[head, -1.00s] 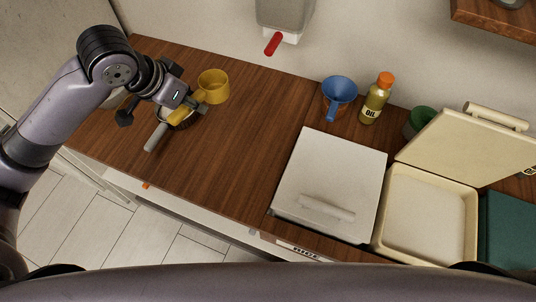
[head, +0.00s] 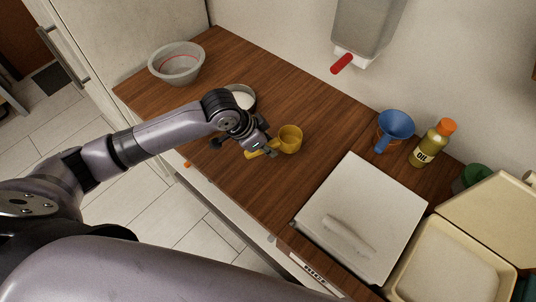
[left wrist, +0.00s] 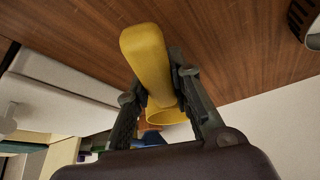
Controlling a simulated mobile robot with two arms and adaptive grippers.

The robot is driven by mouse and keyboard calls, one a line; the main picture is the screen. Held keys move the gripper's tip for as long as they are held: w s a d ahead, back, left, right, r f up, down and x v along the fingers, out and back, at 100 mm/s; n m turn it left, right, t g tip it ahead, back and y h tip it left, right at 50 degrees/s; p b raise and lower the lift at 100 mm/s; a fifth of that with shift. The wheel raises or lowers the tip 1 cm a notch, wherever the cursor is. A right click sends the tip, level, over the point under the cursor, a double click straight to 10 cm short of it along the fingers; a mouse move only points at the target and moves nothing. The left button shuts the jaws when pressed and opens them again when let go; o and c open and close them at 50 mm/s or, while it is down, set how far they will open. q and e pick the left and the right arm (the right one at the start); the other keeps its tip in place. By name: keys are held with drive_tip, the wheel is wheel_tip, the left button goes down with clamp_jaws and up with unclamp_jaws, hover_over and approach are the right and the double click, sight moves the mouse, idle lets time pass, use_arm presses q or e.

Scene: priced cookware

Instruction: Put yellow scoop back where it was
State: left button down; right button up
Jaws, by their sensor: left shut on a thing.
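The yellow scoop (head: 290,137) is a round cup with a straight handle, over the left half of the wooden counter in the head view. My left gripper (head: 264,147) is shut on its handle. In the left wrist view the scoop's handle (left wrist: 147,55) runs between the fingers of the left gripper (left wrist: 158,95), with part of the cup showing beyond them. I cannot tell whether the scoop touches the counter or hangs just above it. My right gripper is not in view.
A dark-rimmed dish with white contents (head: 241,95) is behind my left wrist. A grey bowl (head: 177,65) stands at the far left. A closed white-lidded bin labelled RICE (head: 372,205) and an open cream bin (head: 408,268) are at right. A blue funnel (head: 396,125) and oil bottle (head: 432,144) stand behind.

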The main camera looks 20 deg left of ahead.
use_arm(q)
drive_tip(key=shift+f, duration=2.5)
drive_tip(key=c, duration=1.4)
unclamp_jaws()
drive_tip(key=shift+f, duration=0.15)
drive_tip(key=shift+c, duration=0.2)
drive_tip(key=v, duration=1.2)
drive_tip(key=shift+s, duration=0.1)
